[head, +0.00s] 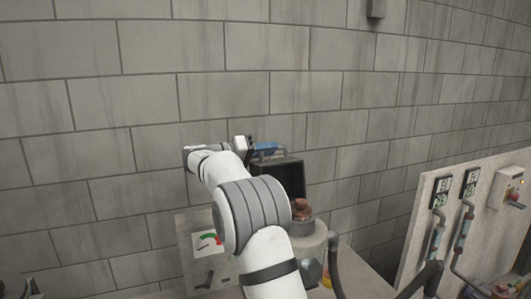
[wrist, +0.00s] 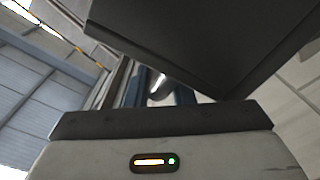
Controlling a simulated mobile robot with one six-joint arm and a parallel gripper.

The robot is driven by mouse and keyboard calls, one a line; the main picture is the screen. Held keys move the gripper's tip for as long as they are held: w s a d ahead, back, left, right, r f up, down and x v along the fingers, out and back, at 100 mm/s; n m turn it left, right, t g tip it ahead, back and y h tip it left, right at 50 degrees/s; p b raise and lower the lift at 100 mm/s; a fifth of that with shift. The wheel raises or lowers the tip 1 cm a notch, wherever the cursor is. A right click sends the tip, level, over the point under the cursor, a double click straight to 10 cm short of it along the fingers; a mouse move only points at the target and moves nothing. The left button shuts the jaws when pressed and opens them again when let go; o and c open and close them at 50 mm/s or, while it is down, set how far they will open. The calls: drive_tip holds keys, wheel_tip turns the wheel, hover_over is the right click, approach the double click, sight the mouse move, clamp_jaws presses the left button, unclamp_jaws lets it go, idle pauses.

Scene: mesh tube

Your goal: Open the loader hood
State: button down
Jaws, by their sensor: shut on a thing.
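The loader hood (head: 288,175) is a dark, box-like panel. It stands raised above a round grey loader (head: 309,237) with brown lumps in its mouth. My gripper (head: 265,149), with bluish fingers, is at the hood's top edge and shut on its handle. In the wrist view the hood's dark flat face (wrist: 210,35) fills the upper middle and right. A small shiny piece (wrist: 157,85) of the handle shows between the fingers. The grip itself is mostly hidden by the hood and the gripper body. My white arm covers the hood's left part in the head view.
A grey panel with a red-green gauge (head: 207,240) stands left of my arm. At the right is a pale board (head: 425,215) with hoses, switches and a control box (head: 509,187). A block wall (head: 150,100) closes off the back.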

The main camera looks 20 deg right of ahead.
sight(271, 162)
drive_tip(key=s+b, duration=0.1)
drive_tip(key=b, duration=0.1)
drive_tip(key=s+m+b, duration=0.1)
drive_tip(key=b, duration=0.1)
drive_tip(key=shift+r, duration=0.25)
drive_tip(key=shift+s+r+m+b, duration=0.6)
drive_tip(key=shift+s+b, duration=0.15)
drive_tip(key=shift+b, duration=0.4)
drive_tip(key=c, duration=1.4)
unclamp_jaws()
drive_tip(key=shift+c, duration=0.2)
drive_tip(key=shift+o, duration=0.2)
drive_tip(key=a+b, duration=0.1)
drive_tip(key=a, duration=0.6)
drive_tip(key=shift+s+a, duration=0.15)
drive_tip(key=shift+a, duration=0.2)
